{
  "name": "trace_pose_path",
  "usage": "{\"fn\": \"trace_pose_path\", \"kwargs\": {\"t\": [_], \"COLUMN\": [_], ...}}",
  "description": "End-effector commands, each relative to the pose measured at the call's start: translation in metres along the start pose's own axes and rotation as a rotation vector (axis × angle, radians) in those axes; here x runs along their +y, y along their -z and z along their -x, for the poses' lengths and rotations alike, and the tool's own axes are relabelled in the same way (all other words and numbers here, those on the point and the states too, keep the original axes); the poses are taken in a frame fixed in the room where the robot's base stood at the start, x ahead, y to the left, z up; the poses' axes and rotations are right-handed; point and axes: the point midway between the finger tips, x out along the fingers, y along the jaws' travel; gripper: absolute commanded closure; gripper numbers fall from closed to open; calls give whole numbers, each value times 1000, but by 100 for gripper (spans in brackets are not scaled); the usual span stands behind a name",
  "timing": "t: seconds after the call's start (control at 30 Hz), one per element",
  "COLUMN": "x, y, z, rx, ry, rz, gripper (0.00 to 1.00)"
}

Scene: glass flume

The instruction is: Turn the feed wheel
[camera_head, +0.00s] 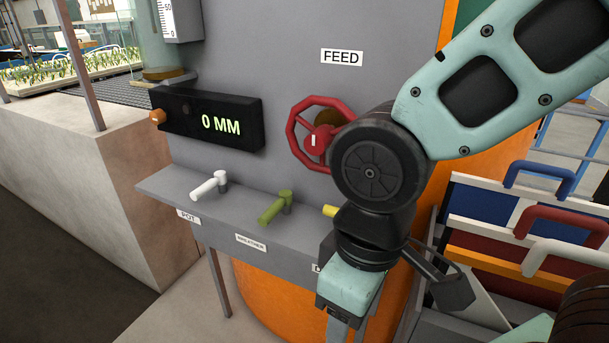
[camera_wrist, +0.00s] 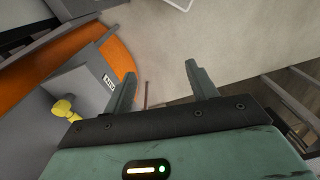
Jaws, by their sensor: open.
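The red feed wheel (camera_head: 296,143) is mounted on the grey panel below the "FEED" label (camera_head: 342,57). It has a red hub with a white mark. My arm covers its right lower edge in the head view. The wheel does not show in the wrist view. My gripper (camera_head: 338,326) hangs low, below and to the right of the wheel, pointing down and apart from it. In the wrist view my gripper (camera_wrist: 160,82) has its two fingers apart with nothing between them.
A black display (camera_head: 210,122) reads "0 MM". Below it, a ledge carries a white lever (camera_head: 208,185), a green lever (camera_head: 274,207) and a yellow lever (camera_head: 330,210), partly hidden by my arm. The yellow lever also shows in the wrist view (camera_wrist: 64,110). Colored panels with handles (camera_head: 545,225) stand right.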

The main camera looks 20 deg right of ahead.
Motion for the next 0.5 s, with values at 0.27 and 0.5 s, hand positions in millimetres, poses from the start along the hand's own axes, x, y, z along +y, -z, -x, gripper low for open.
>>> {"fn": "trace_pose_path", "kwargs": {"t": [0.27, 0.5], "x": [-41, -59], "y": [85, 185], "z": [-1, 20], "rx": [284, 642], "ry": [150, 218], "rz": [-116, -359], "gripper": [43, 43]}}
